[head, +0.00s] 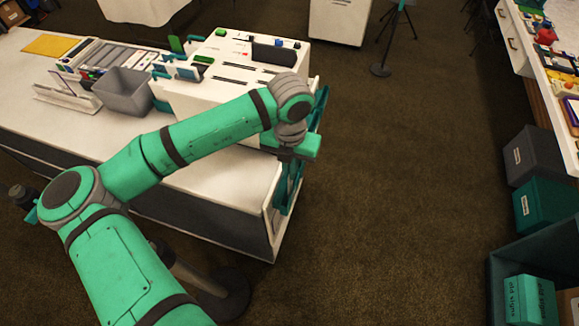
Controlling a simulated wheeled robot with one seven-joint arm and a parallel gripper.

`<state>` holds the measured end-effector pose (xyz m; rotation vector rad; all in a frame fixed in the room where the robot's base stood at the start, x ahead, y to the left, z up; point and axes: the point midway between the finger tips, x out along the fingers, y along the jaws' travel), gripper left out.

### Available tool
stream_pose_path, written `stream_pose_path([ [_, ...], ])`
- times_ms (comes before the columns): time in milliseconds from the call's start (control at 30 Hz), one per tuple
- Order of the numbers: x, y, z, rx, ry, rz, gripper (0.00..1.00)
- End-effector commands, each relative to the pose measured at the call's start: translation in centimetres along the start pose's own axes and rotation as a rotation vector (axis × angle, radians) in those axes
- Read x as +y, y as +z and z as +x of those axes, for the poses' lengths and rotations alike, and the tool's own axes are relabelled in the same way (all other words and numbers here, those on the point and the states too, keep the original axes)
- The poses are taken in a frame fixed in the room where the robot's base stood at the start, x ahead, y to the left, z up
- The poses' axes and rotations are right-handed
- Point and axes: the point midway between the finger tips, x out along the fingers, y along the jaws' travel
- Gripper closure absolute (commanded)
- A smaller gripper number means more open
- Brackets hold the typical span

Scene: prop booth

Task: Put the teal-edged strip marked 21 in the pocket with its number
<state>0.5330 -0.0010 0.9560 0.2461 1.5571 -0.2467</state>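I cannot make out a teal-edged strip marked 21 or any pocket number in the head view. My gripper (296,152) is at the right end of the white table (225,178), below my bent wrist. Its fingers are too small and too covered by the wrist to tell whether they are open or hold anything. A teal frame (291,190) hangs on the table's right end, just below and partly behind my gripper. I cannot tell whether the two touch.
A white box with slots (235,70) stands on the table, with a grey bin (123,92) and a tray of small items (110,58) to its left. Open brown floor (410,190) lies to the right. Grey and teal bins (545,205) stand along the right edge.

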Motion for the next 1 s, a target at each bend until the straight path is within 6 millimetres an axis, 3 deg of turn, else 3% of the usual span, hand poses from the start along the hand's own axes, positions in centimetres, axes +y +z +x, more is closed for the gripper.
stream_pose_path([
  [833, -0.01, -0.01, 1.09, 0.000, 0.000, 0.000, 1.00],
  [933, -0.01, -0.01, 1.08, 0.000, 0.000, 0.000, 0.76],
  [1000, -0.01, -0.01, 1.08, 0.000, 0.000, 0.000, 0.76],
])
